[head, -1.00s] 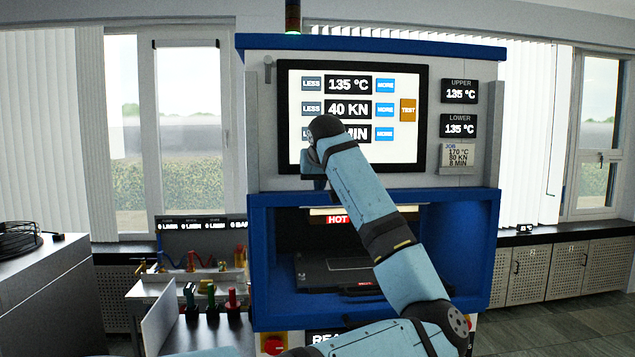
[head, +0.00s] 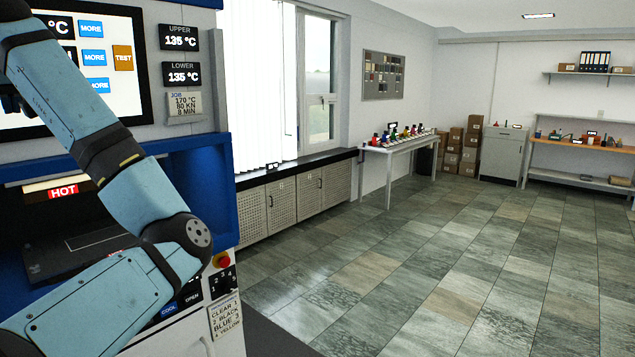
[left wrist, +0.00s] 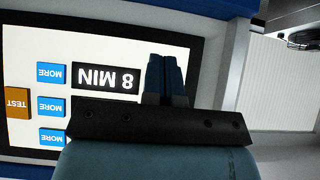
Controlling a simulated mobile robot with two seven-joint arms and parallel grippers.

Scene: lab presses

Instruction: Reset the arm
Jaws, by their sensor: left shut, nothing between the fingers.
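My left arm, pale blue with dark bands, reaches up in front of the press's touch screen (head: 120,40) at the left of the head view. Its gripper is mostly cut off there by the left edge. In the left wrist view my left gripper (left wrist: 164,76) has its dark fingers shut together with nothing between them. It is in front of the screen (left wrist: 100,35), beside the "8 MIN" readout (left wrist: 105,79), which appears upside down. I cannot tell whether the fingertips touch the screen. My right gripper is not in view.
The blue press (head: 218,180) has a HOT sign (head: 63,191) over its opening and a red knob (head: 222,259) at its corner. Low cabinets (head: 280,208) line the window wall. A white table (head: 400,149) with coloured items stands farther off. The tiled floor (head: 440,260) is clear.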

